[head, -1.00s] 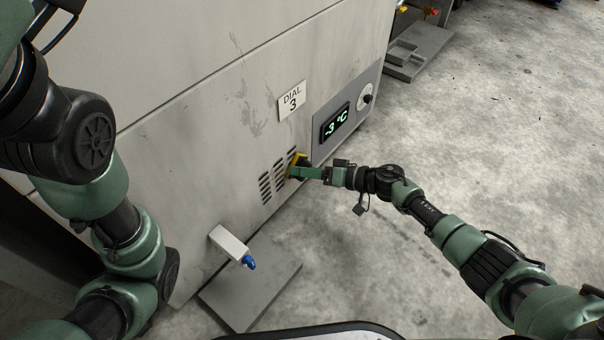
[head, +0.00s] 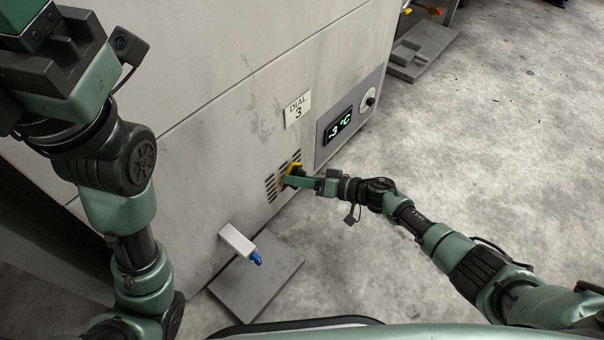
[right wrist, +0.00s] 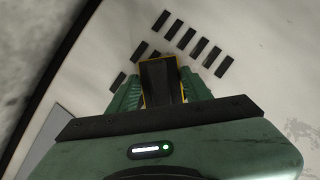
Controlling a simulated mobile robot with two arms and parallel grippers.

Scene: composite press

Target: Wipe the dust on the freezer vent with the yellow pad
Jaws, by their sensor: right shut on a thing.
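The freezer vent (head: 270,188) is a set of dark slots low on the freezer's pale front in the head view. Its slots also show in the right wrist view (right wrist: 196,46). My right gripper (head: 294,180) is shut on the yellow pad (head: 285,170), which lies at or very close to the slots and covers part of them. In the right wrist view the pad's yellow edges (right wrist: 181,84) show around a dark holder between the fingers. Dust on the vent is too small to make out. My left arm's end is at the top left; its fingertips do not show.
A display reading -3 °C (head: 339,127) and a dial knob (head: 369,97) sit right of the vent. A "DIAL 3" label (head: 297,110) is above. A white spout with a blue tip (head: 237,241) sticks out lower left, above a grey floor plate (head: 271,268). The floor at right is open.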

